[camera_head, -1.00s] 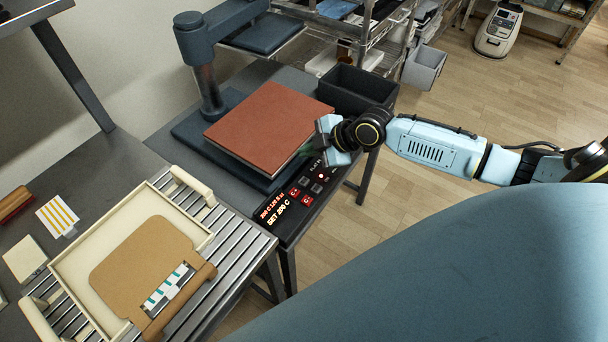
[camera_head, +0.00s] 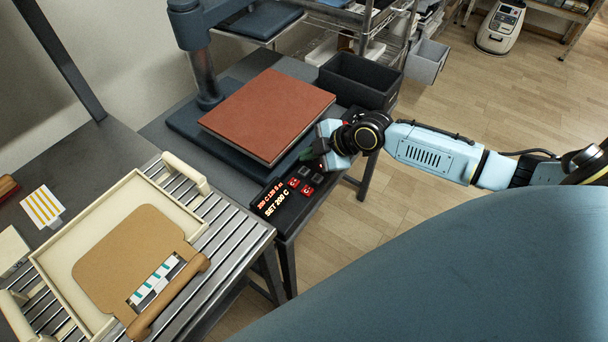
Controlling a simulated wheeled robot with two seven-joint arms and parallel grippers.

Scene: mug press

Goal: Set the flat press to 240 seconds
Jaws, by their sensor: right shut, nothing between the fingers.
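The flat press (camera_head: 208,68) stands on the dark table at the upper middle, with a reddish-brown pad (camera_head: 268,112) on its lower bed. Its black control panel (camera_head: 290,208) is at the front edge. The glowing display (camera_head: 272,197) has a small upper line that seems to include 200 C and 120 s, and a lower line SET 200 C. Red and grey buttons (camera_head: 300,186) sit beside the display. My right gripper (camera_head: 330,152) is shut and empty, over the far end of the panel, hiding some of its controls. I cannot tell whether it touches them. My left gripper is not in view.
A black bin (camera_head: 358,80) stands behind my right gripper. At the left, a cream tray (camera_head: 52,262) with a brown board (camera_head: 130,255) lies on a roller conveyor (camera_head: 232,236). A wire shelf is at the back. The floor at right is open.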

